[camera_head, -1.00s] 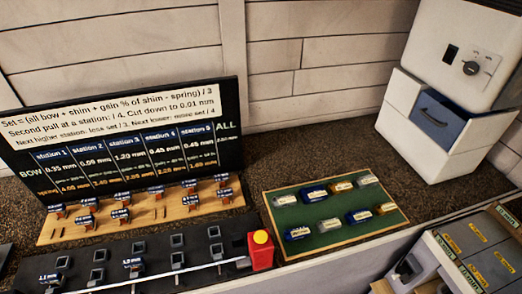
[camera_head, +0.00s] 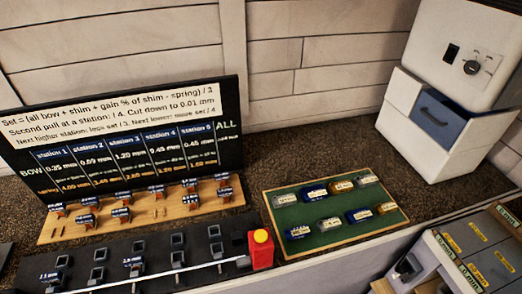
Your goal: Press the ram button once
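The likely ram button is a yellow round cap (camera_head: 261,236) on top of a red box (camera_head: 261,254), at the right end of the dark station fixture (camera_head: 200,262). A long thin white shaft (camera_head: 165,273) lies across the front of the fixture and runs toward the red box. Nothing covers the yellow cap. Neither gripper can be made out for certain in the head view. A dark and grey shape at the lower right edge is cut off, and I cannot tell what it is.
A black board (camera_head: 125,150) with station readings stands behind a wooden rack (camera_head: 150,214) of labelled blocks. A green tray (camera_head: 298,217) holds several labelled pieces. A white machine with a drawer (camera_head: 437,116) stands back right. Labelled grey bins (camera_head: 482,235) are at the lower right.

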